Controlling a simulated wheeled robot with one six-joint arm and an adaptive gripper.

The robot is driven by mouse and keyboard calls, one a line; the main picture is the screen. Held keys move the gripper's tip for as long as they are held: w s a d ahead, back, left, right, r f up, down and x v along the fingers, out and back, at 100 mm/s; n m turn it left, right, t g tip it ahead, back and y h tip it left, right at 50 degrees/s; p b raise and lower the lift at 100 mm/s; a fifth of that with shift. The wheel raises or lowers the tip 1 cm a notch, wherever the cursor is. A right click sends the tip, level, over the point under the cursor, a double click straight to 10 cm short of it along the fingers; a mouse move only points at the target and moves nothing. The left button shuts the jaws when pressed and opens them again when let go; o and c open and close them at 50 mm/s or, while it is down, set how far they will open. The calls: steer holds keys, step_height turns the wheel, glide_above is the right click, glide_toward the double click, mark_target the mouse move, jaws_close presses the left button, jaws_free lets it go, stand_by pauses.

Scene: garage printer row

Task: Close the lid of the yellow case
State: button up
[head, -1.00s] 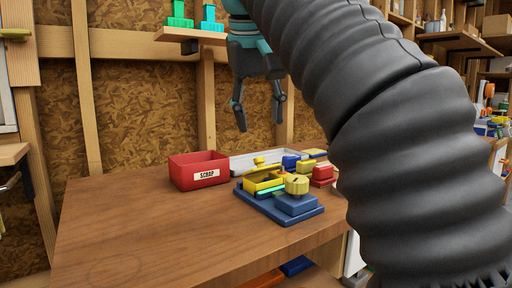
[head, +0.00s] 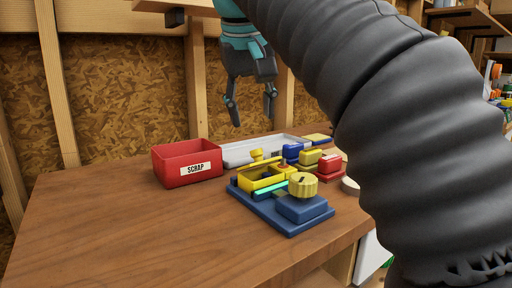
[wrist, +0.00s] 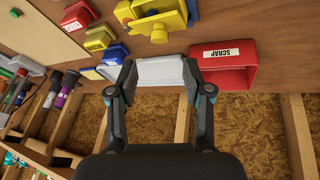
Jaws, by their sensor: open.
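The yellow case (head: 262,178) sits on a blue base (head: 262,208) on the workbench. Its open top shows, and a yellow flap with a round knob (head: 257,155), apparently the lid, is raised along its back edge. In the wrist view the case (wrist: 150,18) is at the top, with a yellow knob (wrist: 159,34) facing the camera. My gripper (head: 252,116) is open and empty, above and behind the case, near the wall. In the wrist view my gripper (wrist: 158,75) frames a white tray (wrist: 160,70), with the case beyond it.
A red SCRAP bin (head: 187,166) stands left of the case. The white tray also shows behind the case (head: 235,154). A ribbed yellow dial (head: 303,184) and blue block (head: 303,208) stand at the front right of the base. Small coloured boxes (head: 329,168) lie right. The bench's left front is clear.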

mark_target(257, 158)
steer(key=b+x, duration=0.2)
steer(key=x, duration=0.7)
steer(key=shift+d+f, duration=0.1)
jaws_close()
